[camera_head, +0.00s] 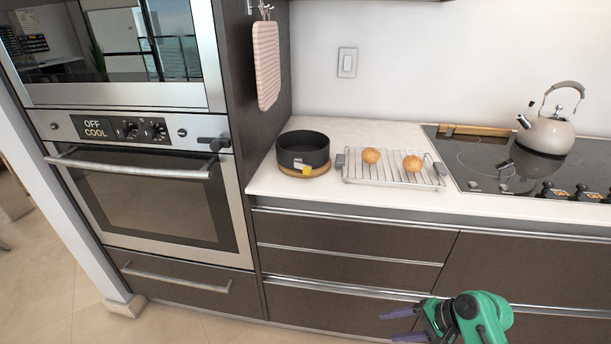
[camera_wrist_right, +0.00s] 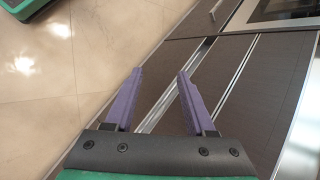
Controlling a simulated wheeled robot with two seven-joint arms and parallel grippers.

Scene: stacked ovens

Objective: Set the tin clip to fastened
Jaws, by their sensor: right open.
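A dark round tin (camera_head: 302,148) stands on a round wooden board (camera_head: 318,173) on the counter, left of the wire rack. My right gripper (camera_head: 387,327) has purple fingers and is at the lower right of the head view, in front of the drawers and well below and apart from the tin. In the right wrist view its fingers (camera_wrist_right: 160,77) are spread with nothing between them. My left gripper does not show.
A wire rack (camera_head: 392,182) with two round buns (camera_head: 371,155) sits right of the tin. A kettle (camera_head: 545,133) stands on the cooktop (camera_head: 480,165). The counter edge overhangs drawers.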

